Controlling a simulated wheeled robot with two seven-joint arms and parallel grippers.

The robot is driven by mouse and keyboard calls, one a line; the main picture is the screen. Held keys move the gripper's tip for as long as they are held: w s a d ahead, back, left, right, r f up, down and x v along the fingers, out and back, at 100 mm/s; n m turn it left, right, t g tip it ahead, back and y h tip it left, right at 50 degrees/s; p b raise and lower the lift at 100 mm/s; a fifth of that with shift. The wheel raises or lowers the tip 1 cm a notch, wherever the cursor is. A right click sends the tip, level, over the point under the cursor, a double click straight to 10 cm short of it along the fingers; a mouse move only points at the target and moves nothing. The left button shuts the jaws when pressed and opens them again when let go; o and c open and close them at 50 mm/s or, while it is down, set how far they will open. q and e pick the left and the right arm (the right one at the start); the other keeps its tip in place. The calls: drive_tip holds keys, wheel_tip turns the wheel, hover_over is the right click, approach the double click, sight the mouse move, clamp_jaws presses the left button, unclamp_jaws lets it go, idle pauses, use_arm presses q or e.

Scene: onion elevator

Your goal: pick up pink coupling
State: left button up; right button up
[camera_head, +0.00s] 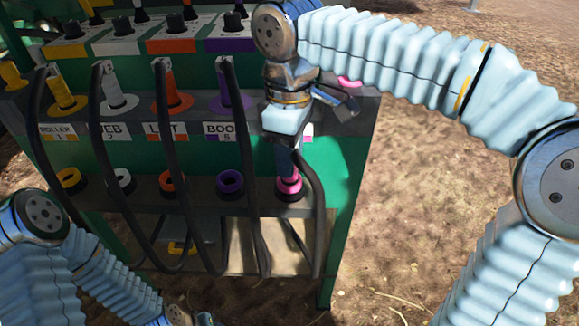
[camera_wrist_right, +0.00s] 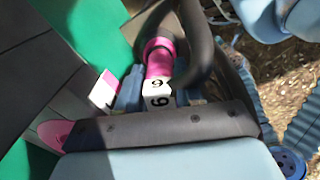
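The pink coupling (camera_wrist_right: 158,68) has a white block marked 6 at its near end. It shows between the two fingers of my right gripper (camera_wrist_right: 158,97) in the right wrist view, with a finger close against each side, so the gripper looks shut on it. In the head view my right gripper (camera_head: 284,155) points down at the lower pink socket (camera_head: 289,188). The coupling's far end is at this socket; how deep it sits cannot be told. A black hose (camera_wrist_right: 203,50) bends away from the coupling. My left arm is at the lower left; its fingers are not clearly visible.
Yellow, grey, orange (camera_head: 172,98) and purple couplings with black hoses hang in the upper row of the green stand (camera_head: 352,160). Empty coloured sockets, such as the purple one (camera_head: 230,182), line the lower row. A pink flange (camera_head: 349,82) shows at upper right. Dirt ground right is open.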

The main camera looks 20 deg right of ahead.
drive_tip(key=shift+f, duration=0.1)
drive_tip(key=shift+c, duration=0.2)
clamp_jaws()
